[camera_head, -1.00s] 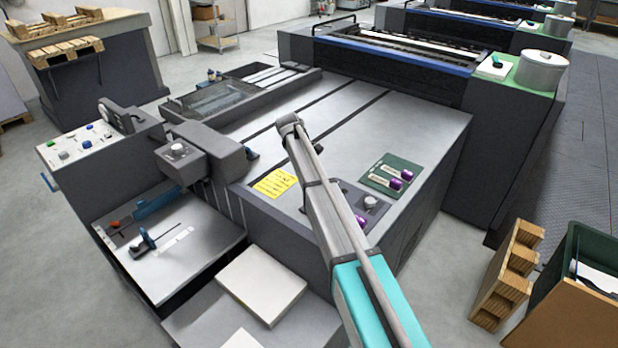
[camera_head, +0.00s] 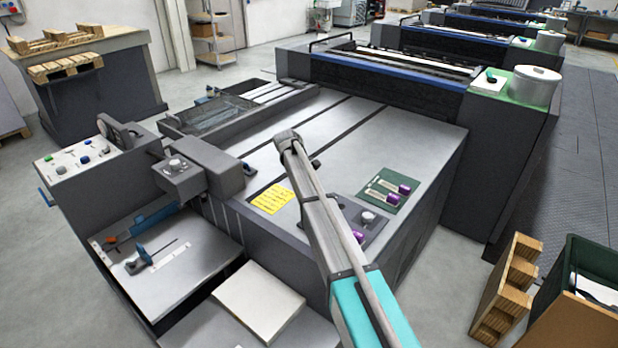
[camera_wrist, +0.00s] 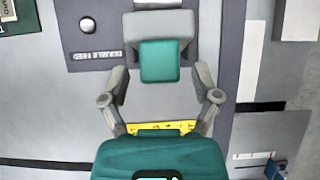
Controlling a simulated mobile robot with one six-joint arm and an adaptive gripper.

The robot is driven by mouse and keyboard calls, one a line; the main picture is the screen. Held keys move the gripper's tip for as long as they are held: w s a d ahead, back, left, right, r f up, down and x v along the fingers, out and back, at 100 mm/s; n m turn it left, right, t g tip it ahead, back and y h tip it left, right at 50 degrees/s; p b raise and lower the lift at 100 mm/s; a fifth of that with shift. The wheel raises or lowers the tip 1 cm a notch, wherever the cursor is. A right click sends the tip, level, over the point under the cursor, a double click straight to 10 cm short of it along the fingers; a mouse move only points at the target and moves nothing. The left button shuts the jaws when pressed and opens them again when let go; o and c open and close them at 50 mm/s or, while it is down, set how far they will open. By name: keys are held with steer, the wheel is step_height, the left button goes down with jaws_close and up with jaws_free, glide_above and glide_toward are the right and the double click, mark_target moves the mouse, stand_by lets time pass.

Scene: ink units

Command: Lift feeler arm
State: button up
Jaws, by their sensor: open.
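A small blue piece with a thin dark rod (camera_head: 150,256) lies on the grey side table at the left, beside a white strip. It may be the feeler arm, but I cannot tell for certain.
The deck bears the yellow note (camera_head: 272,196), a knob panel (camera_head: 375,227) and a green card tray (camera_head: 384,190). A box with a white knob (camera_head: 177,164) overhangs between deck and side table. A white paper stack (camera_head: 258,300) lies in front.

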steer(key=shift+r, duration=0.1)
step_height(320, 180, up, 9)
steer(key=p, duration=0.9)
steer(key=shift+r+p, duration=0.25)
steer(key=shift+p, duration=0.1)
